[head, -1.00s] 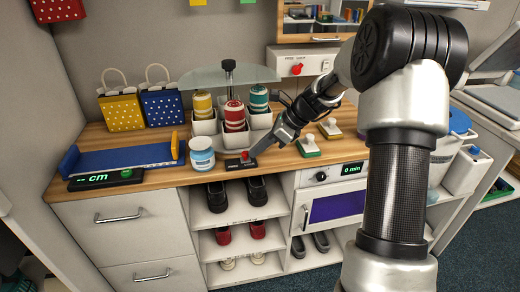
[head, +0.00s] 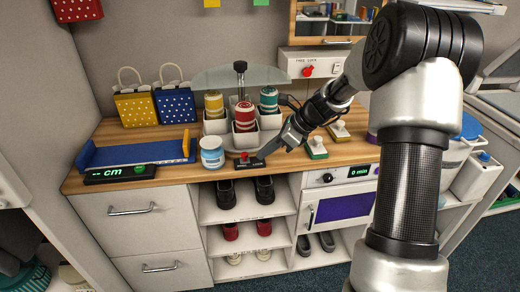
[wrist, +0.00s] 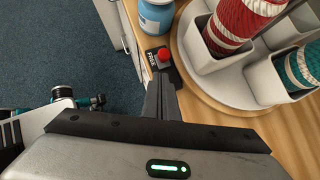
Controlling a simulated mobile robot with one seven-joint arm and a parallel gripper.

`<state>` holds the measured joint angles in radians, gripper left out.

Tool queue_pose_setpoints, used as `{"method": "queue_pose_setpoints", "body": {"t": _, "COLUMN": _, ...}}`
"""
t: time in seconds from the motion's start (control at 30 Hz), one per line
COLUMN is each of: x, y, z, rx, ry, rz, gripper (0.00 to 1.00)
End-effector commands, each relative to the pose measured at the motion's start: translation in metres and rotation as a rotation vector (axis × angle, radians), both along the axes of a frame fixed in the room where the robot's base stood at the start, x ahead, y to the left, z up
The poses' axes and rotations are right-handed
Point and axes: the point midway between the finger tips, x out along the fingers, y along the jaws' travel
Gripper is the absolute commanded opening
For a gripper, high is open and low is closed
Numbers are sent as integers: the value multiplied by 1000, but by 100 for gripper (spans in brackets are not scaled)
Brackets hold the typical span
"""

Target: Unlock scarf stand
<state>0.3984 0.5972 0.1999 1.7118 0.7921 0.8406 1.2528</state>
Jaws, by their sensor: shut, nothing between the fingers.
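The scarf stand (head: 271,131) is a round carousel of white cups holding rolled scarves: yellow (head: 214,104), red (head: 245,116) and green (head: 268,99). At its front, on the counter's edge, sits a small black lock plate (head: 248,165) with a red knob (head: 244,156). In the wrist view the knob (wrist: 163,55) is close in front of my fingertips (wrist: 160,73), beside small lettering.
A white-lidded blue jar (head: 212,153) stands just left of the plate. Further left are a blue measuring tray (head: 137,152) and a cm display (head: 119,173). Shoe shelves (head: 249,215) lie below.

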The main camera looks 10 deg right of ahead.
Motion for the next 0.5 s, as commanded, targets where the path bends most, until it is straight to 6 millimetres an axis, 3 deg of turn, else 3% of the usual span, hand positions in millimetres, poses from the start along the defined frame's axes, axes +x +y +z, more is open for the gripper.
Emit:
{"method": "queue_pose_setpoints", "body": {"t": 0.3, "x": -20, "y": -42, "z": 57, "rx": -1, "ry": -4, "rz": -2, "gripper": 0}}
{"method": "queue_pose_setpoints", "body": {"t": 0.5, "x": -27, "y": -56, "z": 75, "rx": 0, "ry": -2, "rz": 1, "gripper": 0}}
